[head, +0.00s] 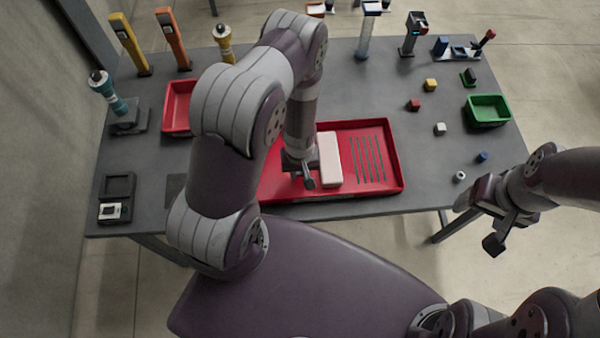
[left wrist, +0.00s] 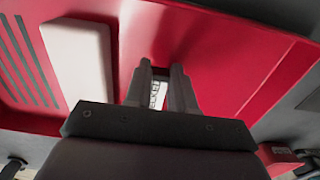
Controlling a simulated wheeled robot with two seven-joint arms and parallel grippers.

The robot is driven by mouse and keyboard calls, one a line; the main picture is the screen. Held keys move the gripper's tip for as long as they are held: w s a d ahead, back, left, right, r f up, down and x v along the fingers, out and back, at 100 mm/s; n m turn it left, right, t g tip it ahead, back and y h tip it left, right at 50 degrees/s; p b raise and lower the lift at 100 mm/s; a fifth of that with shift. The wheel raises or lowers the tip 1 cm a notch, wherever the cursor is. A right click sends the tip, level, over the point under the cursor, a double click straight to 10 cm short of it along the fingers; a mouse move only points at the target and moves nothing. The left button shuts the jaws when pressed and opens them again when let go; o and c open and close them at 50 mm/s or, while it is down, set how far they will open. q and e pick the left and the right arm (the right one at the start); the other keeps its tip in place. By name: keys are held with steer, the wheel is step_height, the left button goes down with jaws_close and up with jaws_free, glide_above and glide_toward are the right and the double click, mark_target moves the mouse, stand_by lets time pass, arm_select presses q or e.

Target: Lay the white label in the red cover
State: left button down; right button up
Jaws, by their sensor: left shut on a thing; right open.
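The red cover (head: 392,185) is a large shallow red tray at the front middle of the table. It holds a pale block (head: 330,160) and several dark parallel slots or bars. My left gripper (head: 304,178) is over the cover, just left of the pale block. In the left wrist view its fingers (left wrist: 168,90) are shut on the white label (left wrist: 156,94), which has dark lettering. The red cover (left wrist: 215,50) lies beyond the label; I cannot tell if they touch. In the head view the label is hidden. My right gripper (head: 497,228) is open and empty, off the table's front right.
A smaller red tray (head: 170,128) stands left behind my left arm. A green bin (head: 488,110) and several small blocks lie on the right. Upright tools line the back edge. A black case (head: 118,187) is at the front left. The table between cover and blocks is clear.

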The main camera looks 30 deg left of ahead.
arm_select(q)
steer(key=shift+w+f, duration=0.25)
steer(key=shift+f, duration=0.55)
steer(key=shift+s, duration=0.15)
steer(key=shift+s+f, duration=0.1)
steer(key=c, duration=1)
jaws_free()
steer(key=shift+o, duration=0.2)
